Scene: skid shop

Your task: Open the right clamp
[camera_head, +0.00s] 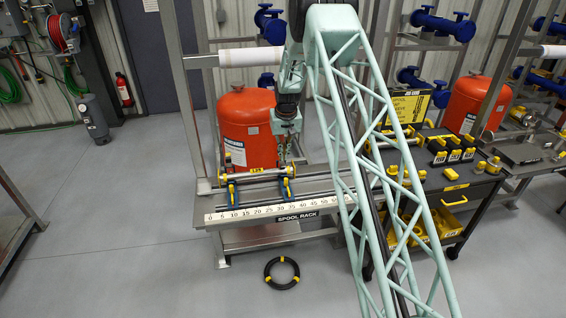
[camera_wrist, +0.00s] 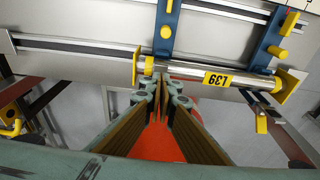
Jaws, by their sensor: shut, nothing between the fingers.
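The right clamp (camera_head: 287,188), blue with yellow ends, stands on the bench rack at the right end of a short silver pipe (camera_head: 257,175) labelled L39. The left clamp (camera_head: 232,191) is its like. My gripper (camera_head: 284,158) is just above and behind the right clamp. In the wrist view the order is reversed: the right clamp (camera_wrist: 167,35) is nearest my fingers, and the left clamp (camera_wrist: 265,52) is farther right. My gripper (camera_wrist: 161,88) is shut and empty, its tips by the pipe's yellow flange (camera_wrist: 137,66). Whether the tips touch anything is unclear.
The spool rack (camera_head: 268,214) has a numbered scale on its front edge. A red-orange tank (camera_head: 245,125) stands behind it. A dark cart (camera_head: 450,190) with yellow-black parts is at right. A black ring (camera_head: 282,284) lies on the floor. The floor at left is clear.

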